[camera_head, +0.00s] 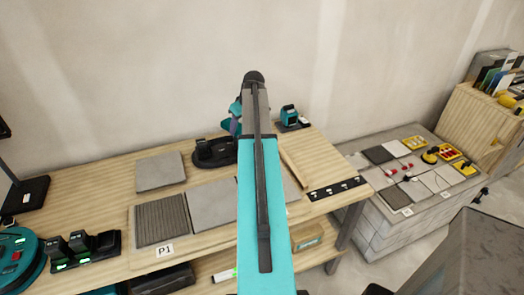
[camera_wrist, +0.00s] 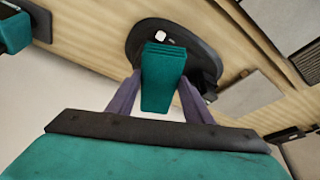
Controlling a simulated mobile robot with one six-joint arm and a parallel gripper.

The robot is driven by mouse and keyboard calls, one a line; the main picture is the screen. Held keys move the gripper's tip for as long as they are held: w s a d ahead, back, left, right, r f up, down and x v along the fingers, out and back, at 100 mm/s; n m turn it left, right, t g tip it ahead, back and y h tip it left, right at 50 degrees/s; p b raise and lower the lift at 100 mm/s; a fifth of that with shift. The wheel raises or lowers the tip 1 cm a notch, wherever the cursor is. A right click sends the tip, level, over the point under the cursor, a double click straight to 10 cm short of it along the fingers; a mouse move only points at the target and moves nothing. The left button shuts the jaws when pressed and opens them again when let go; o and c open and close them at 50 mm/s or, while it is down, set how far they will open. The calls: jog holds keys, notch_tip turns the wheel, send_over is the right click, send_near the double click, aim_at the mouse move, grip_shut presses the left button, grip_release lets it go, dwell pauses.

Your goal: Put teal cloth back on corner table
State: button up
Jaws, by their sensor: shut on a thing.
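The teal cloth (camera_wrist: 163,78) is a small folded stack, held between the two purple-grey fingers of my gripper (camera_wrist: 160,90) in the wrist view. My gripper is shut on it. Behind the cloth in that view is a rounded black stand (camera_wrist: 205,60) on a wooden table (camera_wrist: 90,30); I cannot tell whether the cloth touches it. In the head view my teal arm hides most of the gripper, which shows only partly above the black stand (camera_head: 214,152) at the back of the wooden table (camera_head: 110,180). Which table is the corner table is not clear.
Grey tiles (camera_head: 160,171) and a ribbed tile (camera_head: 162,221) lie on the wooden table. A teal device (camera_head: 289,116) stands at its back right, near a black strip (camera_head: 338,189). A grey block surface (camera_head: 430,196) with tiles and yellow items is at right. The wall is close behind.

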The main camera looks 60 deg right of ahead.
jog(key=s+d+f, duration=0.1)
jog(key=s+d, duration=0.6)
jog(key=d, duration=0.2)
jog(key=shift+s, duration=0.35)
jog(key=shift+f, duration=0.1)
notch_tip(320, 180, down, 6)
jog(key=p, duration=0.2)
jog(key=shift+f, duration=0.15)
jog(key=shift+f+p, duration=0.6)
jog(key=shift+f, duration=1.15)
jog(key=shift+f, duration=0.3)
jog(key=o, duration=0.9)
